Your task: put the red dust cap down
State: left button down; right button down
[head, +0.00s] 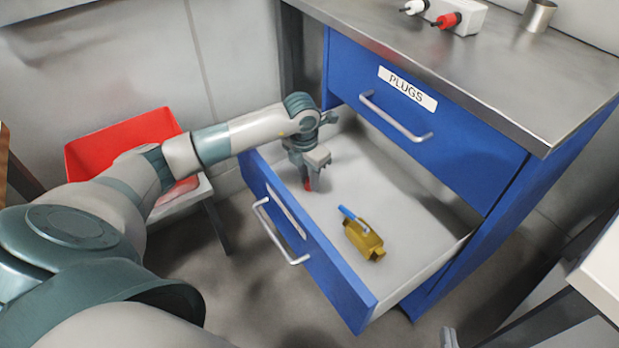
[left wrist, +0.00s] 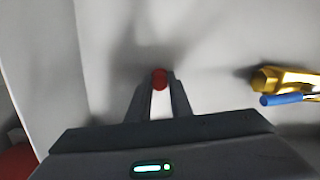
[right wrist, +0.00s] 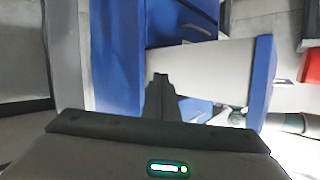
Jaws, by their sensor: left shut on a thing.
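The red dust cap (head: 308,185) is between the fingertips of my left gripper (head: 312,182), low inside the open drawer (head: 398,183). In the left wrist view the cap (left wrist: 160,79) shows as a small red round end between the two fingers (left wrist: 159,88), which are shut on it. I cannot tell whether the cap touches the drawer floor. My right gripper (right wrist: 161,84) shows in the right wrist view with its fingers together and nothing visible between them, outside the drawer.
A brass padlock-like body with a blue-tipped bar (head: 363,240) lies in the drawer, right of my left gripper. The drawer floor around it is clear. A red bin (head: 120,138) stands left. The worktop holds a white block (head: 459,14) with plugs and a metal cup (head: 538,15).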

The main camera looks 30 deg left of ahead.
aim_at(306, 189)
pick_arm(q)
jog(key=c, duration=1.6)
grip_release()
pick_arm(e)
jog(key=shift+r, duration=0.2)
jog(key=shift+f, duration=0.15)
